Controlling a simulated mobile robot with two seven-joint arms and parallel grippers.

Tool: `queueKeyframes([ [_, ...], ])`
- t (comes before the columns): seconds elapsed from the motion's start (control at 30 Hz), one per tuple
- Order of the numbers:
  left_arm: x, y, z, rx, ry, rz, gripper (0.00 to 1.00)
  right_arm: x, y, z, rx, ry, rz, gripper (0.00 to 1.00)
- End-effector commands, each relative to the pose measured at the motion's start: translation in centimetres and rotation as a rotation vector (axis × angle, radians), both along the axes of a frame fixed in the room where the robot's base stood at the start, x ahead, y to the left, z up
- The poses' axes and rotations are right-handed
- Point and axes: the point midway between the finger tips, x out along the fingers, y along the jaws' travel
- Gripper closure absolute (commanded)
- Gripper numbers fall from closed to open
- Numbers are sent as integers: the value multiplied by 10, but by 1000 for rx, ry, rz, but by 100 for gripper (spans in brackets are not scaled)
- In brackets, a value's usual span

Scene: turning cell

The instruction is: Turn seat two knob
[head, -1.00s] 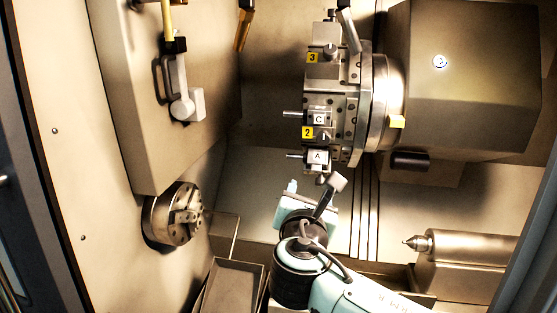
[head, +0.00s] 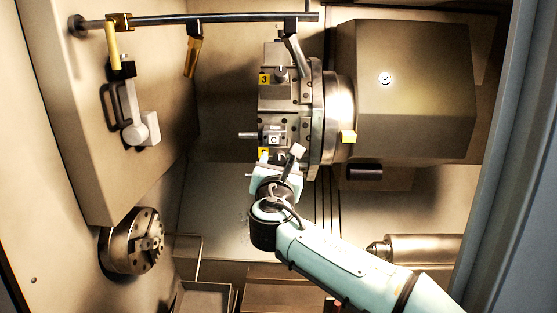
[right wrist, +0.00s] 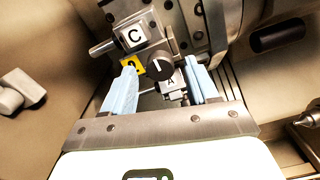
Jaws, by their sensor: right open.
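The seat two knob (right wrist: 160,68) is a dark round knob with a pale line across it, beside the yellow 2 label (right wrist: 131,66) on the turret. In the right wrist view it lies between the blue fingers of my right gripper (right wrist: 163,80), a little beyond or level with their tips; I cannot tell if they touch it. The gripper is open. Block A (right wrist: 173,82) also shows between the fingers. In the head view my right gripper (head: 275,166) is at the turret's lower end and hides block A and the knob. My left gripper is out of view.
Block C (head: 273,139) sits just above, with a pin sticking out left. The yellow 3 label (head: 264,79) is higher on the turret. A chuck (head: 132,241) is at lower left, a tailstock point (head: 378,249) at lower right. A rail (head: 210,18) crosses the top.

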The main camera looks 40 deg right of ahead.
Motion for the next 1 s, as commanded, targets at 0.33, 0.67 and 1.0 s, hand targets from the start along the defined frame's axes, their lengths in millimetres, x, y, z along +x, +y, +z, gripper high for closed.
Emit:
queueKeyframes([
  [0.33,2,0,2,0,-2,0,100,5,-4,-1,0,0,0,41],
  [0.67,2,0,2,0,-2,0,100,5,-4,-1,1,1,0,97],
  [1.0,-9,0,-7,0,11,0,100,5,-4,-3,64,-53,-1,97],
])
